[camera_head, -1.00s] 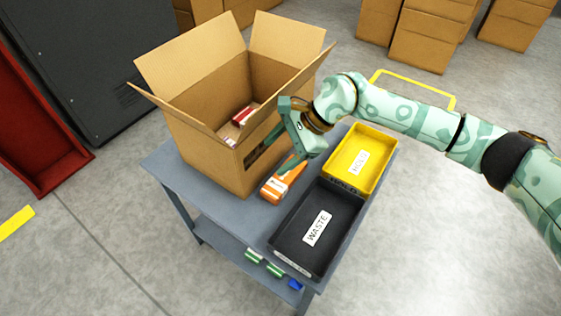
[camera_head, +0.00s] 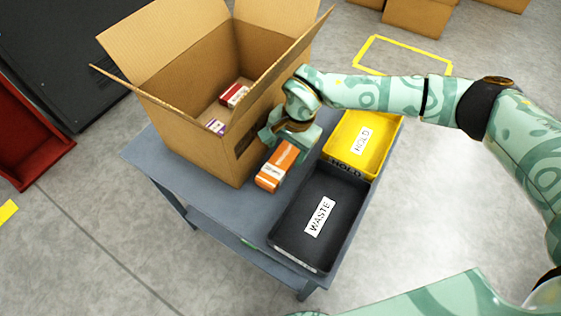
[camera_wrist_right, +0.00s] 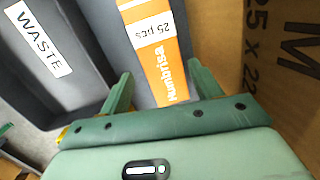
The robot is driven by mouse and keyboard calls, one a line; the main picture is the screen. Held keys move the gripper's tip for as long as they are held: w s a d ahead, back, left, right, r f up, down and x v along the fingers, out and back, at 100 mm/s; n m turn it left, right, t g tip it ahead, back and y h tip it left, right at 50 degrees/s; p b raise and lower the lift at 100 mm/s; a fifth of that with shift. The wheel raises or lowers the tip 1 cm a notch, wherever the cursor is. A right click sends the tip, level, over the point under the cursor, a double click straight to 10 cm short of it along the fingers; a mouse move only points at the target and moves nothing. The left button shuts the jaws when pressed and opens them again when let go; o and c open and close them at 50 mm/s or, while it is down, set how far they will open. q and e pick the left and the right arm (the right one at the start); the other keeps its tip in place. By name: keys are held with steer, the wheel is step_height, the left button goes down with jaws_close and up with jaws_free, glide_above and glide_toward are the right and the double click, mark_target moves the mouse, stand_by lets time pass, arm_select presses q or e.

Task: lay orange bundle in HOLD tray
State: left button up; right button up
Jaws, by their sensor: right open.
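The orange bundle (camera_head: 276,170) lies on the grey table between the open carton and the black WASTE tray. It has a white band, and in the wrist view the bundle (camera_wrist_right: 160,55) shows "25 pcs". My right gripper (camera_head: 286,146) is at its far end, pointing down. In the wrist view the right gripper (camera_wrist_right: 162,85) is open, its fingers on either side of the bundle's near end; I cannot tell whether they touch it. The yellow HOLD tray (camera_head: 385,151) is empty, at the table's back right. My left gripper is not in view.
The black WASTE tray (camera_head: 286,239) is empty, in front of the HOLD tray; it also shows in the wrist view (camera_wrist_right: 84,42). The open carton (camera_head: 190,133) stands close left of the bundle, with small packs (camera_head: 234,94) inside. The table (camera_head: 222,205) has bare room at the front left.

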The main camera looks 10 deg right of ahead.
mark_target(282, 160)
steer(key=f, duration=0.2)
steer(key=a+f+b, duration=0.1)
steer(key=f, duration=0.1)
steer(key=shift+f+b, duration=0.1)
steer(key=shift+b, duration=0.2)
steer(key=shift+r, duration=0.2)
steer(key=c, duration=0.8)
steer(key=shift+r, duration=0.1)
